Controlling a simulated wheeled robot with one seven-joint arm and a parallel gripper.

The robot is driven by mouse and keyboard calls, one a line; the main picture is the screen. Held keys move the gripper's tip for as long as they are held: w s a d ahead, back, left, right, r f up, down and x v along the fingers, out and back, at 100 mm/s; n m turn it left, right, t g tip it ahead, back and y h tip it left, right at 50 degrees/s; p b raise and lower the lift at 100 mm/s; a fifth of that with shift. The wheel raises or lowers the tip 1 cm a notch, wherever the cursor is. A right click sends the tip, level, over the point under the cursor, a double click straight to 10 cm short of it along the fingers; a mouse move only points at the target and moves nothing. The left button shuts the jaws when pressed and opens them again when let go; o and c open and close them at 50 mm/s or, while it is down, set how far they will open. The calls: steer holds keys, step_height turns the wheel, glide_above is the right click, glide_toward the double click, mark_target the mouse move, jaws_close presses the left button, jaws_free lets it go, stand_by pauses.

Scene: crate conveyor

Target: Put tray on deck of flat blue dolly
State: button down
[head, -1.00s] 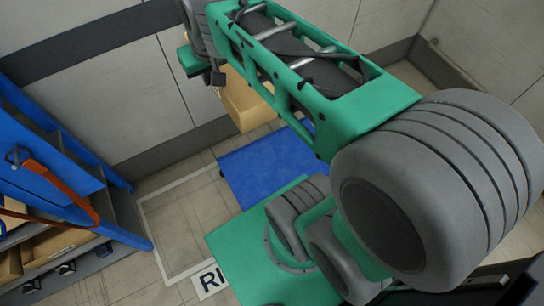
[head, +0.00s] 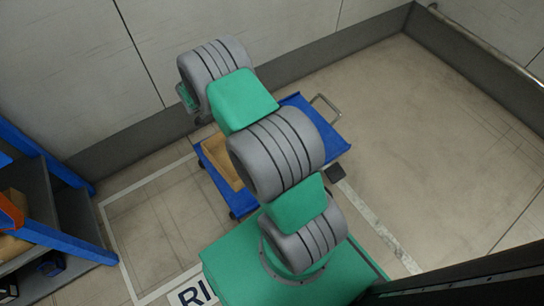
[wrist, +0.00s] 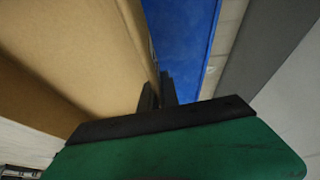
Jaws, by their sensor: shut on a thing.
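The tan tray (head: 218,158) shows partly in the head view, over the left part of the blue dolly's deck (head: 324,136). My arm hides much of the tray and the middle of the deck. In the wrist view the tray's wall (wrist: 70,50) fills the left side, and the blue deck (wrist: 183,35) lies beyond the fingers. My gripper (wrist: 157,92) is shut on the tray's wall. The fingers are hidden in the head view. I cannot tell whether the tray's underside touches the deck.
A blue-framed shelf (head: 50,220) with boxes stands at the left. A wall (head: 80,75) runs close behind the dolly. The dolly has a grey push handle (head: 326,106) on its right end. The floor (head: 420,130) to the right is clear.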

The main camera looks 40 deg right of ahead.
steer(key=shift+m, duration=0.6)
steer(key=w+d+f+b, duration=0.1)
steer(key=d+f+b, duration=0.1)
steer(key=d+f, duration=0.2)
steer(key=w+d+f+b, duration=0.1)
steer(key=d+f+b, duration=0.2)
steer(key=d+f, duration=0.2)
steer(key=w+d+f+b, duration=0.1)
steer(key=d+f+b, duration=0.2)
steer(key=d+f, duration=0.2)
steer(key=shift+d+f, duration=0.1)
steer(key=shift+f, duration=0.65)
steer(key=f+b, duration=0.2)
steer(key=f, duration=0.1)
steer(key=shift+d, duration=0.2)
steer(key=shift+w+f, duration=0.1)
steer(key=shift+f, duration=0.05)
